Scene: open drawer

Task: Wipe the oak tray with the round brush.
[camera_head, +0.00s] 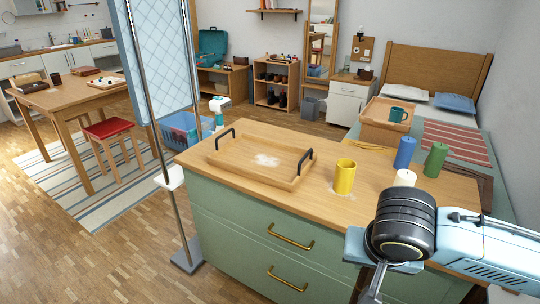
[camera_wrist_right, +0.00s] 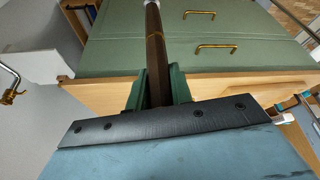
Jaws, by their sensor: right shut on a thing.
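The oak tray (camera_head: 225,158) lies on the wooden top of the green drawer unit, with a dark handle at each end and a white powdery patch (camera_head: 267,159) on its floor. My right arm comes in at the lower right of the head view, in front of the unit and away from the tray. In the right wrist view my right gripper (camera_wrist_right: 157,88) is shut on a dark brown handle (camera_wrist_right: 154,45) with a pale end, likely the round brush. Its bristles are not clearly visible. My left gripper is not in view.
A yellow cup (camera_head: 344,177) stands right of the tray. Blue (camera_head: 404,152), green (camera_head: 436,160) and white (camera_head: 405,178) candles stand farther right. A blue panel on a metal stand (camera_head: 160,65) rises left of the unit (camera_head: 235,222). Little countertop is free near the tray's front.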

